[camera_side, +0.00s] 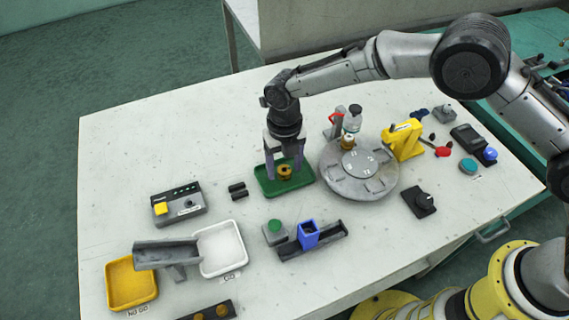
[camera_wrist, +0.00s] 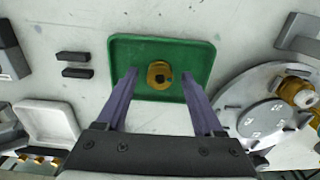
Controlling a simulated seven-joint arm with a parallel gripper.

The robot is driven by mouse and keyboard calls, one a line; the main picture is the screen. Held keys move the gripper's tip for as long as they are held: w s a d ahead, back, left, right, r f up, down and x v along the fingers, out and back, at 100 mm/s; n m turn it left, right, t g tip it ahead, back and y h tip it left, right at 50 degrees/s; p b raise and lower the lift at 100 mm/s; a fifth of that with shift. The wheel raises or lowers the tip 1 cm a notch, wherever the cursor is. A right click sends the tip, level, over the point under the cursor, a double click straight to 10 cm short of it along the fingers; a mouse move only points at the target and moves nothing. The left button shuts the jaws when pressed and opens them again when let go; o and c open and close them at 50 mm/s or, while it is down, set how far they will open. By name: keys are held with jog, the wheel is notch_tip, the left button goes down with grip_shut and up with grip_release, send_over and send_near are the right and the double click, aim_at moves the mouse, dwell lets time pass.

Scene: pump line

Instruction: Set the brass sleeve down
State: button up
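The brass sleeve (camera_side: 285,171) is in the green tray (camera_side: 306,184), near its middle. In the wrist view the sleeve (camera_wrist: 160,75) lies between and beyond my gripper's fingers, with a clear gap on both sides. My gripper (camera_side: 284,173) is open above the tray, and its fingers (camera_wrist: 160,80) are spread wide and hold nothing. The green tray also fills the top middle of the wrist view (camera_wrist: 130,48). Whether the fingertips touch the tray floor cannot be told.
A round grey turntable (camera_side: 340,183) with a brass part (camera_side: 348,143) on it stands right of the tray. Two dark blocks (camera_side: 238,190) lie left of it. A blue block on a dark rail (camera_side: 308,235) is in front. A yellow device (camera_side: 403,142) stands behind the turntable.

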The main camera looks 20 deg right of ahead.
aim_at(285, 170)
notch_tip(285, 170, up, 12)
jog(key=shift+r, duration=0.2)
dwell(0.6)
jog(key=s+d+r+m+t, duration=0.1)
jog(key=s+d+r+m, duration=0.4)
jog(key=d+r+m, duration=0.4)
jog(key=s+d+r+m+t, duration=0.2)
jog(key=s+d+r+m, duration=0.3)
jog(key=d+m, duration=0.4)
jog(key=s+d+m+t, duration=0.1)
jog(key=s+d+m, duration=0.5)
jog(key=s+m, duration=0.3)
jog(key=s+d+f+m+t, duration=0.1)
jog(key=s+d+m, duration=0.6)
jog(key=s+m, duration=0.2)
jog(key=shift+s+f+t, duration=0.3)
